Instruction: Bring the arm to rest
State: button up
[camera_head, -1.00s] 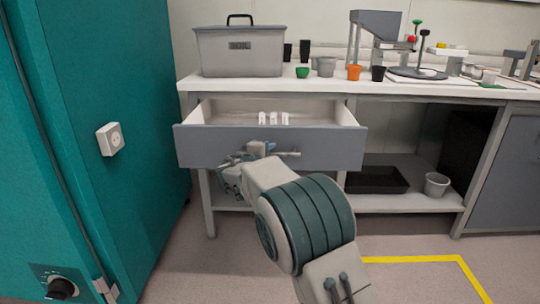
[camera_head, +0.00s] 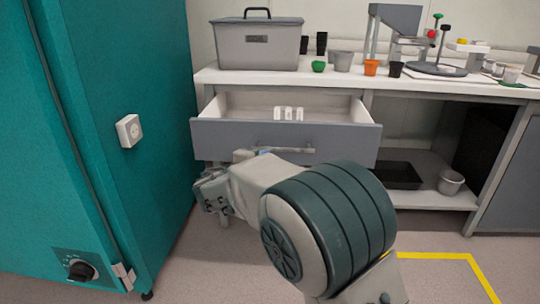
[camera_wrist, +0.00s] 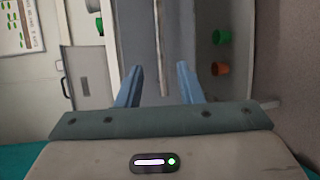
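My arm is bent across the lower middle of the head view. The drawer is pulled open, and small white items (camera_head: 288,113) lie in it.
A teal cabinet (camera_head: 100,180) stands close on the left, with a knob and a socket. The white bench (camera_head: 215,77) carries a grey lidded box (camera_head: 258,45), several pots and a stand. A black tray (camera_head: 400,175) sits on the lower shelf. Floor is clear at right.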

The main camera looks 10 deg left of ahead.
jog(key=shift+s, duration=0.3)
jog(key=s+d+r+m+g+h+p, duration=0.1)
jog(key=s+d+r+m+g+p, duration=0.2)
jog(key=d+r+p, duration=0.45)
jog(key=s+d+r+m+g+h+p, duration=0.1)
jog(key=s+d+r+m+g+p, duration=0.2)
jog(key=d, duration=0.8)
jog(key=s+d+r+m+g+h+p, duration=0.1)
jog(key=s+d+r+m+g+p, duration=0.2)
jog(key=d+p, duration=0.5)
jog(key=s+d+r+m+g+y+p, duration=0.2)
jog(key=s+d+r+m+y+p, duration=0.1)
jog(key=s+r+p, duration=0.4)
jog(key=s+d+r+m+g+y+p, duration=0.1)
jog(key=s+d+r+m+y+p, duration=0.2)
jog(key=s+r+p, duration=0.5)
jog(key=s+d+m+p, duration=0.1)
jog(key=s+p, duration=0.1)
jog(key=s, duration=0.3)
jog(key=shift+s+d+g+y, duration=0.2)
jog(key=shift+s+g+y, duration=0.1)
jog(key=shift+g+y, duration=0.1)
